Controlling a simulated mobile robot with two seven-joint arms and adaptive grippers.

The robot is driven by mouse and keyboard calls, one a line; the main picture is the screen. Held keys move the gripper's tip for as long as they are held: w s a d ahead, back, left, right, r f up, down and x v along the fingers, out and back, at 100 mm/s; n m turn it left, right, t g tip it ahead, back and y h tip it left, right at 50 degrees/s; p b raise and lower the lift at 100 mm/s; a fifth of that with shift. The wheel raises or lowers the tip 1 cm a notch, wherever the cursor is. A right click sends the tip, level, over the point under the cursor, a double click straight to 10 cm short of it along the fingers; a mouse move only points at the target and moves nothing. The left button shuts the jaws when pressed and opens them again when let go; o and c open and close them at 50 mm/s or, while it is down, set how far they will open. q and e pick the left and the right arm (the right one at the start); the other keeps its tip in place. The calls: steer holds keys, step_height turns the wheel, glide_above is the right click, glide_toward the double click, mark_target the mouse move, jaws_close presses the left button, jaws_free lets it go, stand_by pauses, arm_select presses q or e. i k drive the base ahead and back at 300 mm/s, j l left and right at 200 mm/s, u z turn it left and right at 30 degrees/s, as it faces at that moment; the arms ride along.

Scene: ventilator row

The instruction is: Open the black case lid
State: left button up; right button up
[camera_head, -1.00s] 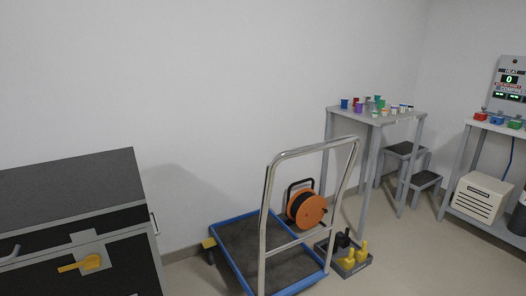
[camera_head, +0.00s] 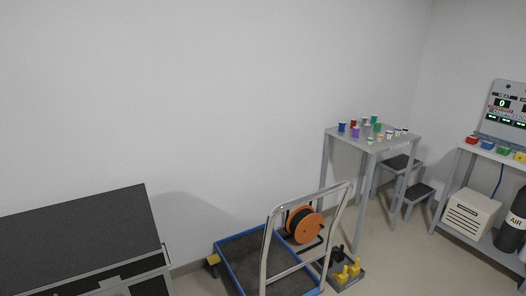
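The black case (camera_head: 85,237) stands at the lower left in the head view, with a grey-edged, flat dark lid. The lid is shut. Its front face is mostly cut off by the bottom edge of the picture, and only the top of a grey latch plate (camera_head: 112,284) shows there. Neither of my grippers is in view.
A blue-edged trolley (camera_head: 228,243) with a tall metal handle stands right of the case. An orange cable reel (camera_head: 304,227) and a tray with yellow pieces (camera_head: 347,272) are beside it. A grey table (camera_head: 375,137) with small cups stands farther back.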

mark_target(87, 245)
steer(key=u, duration=0.4)
steer(key=j+u, duration=0.1)
steer(key=u, duration=0.3)
steer(key=j+u, duration=0.1)
steer(key=u, duration=0.65)
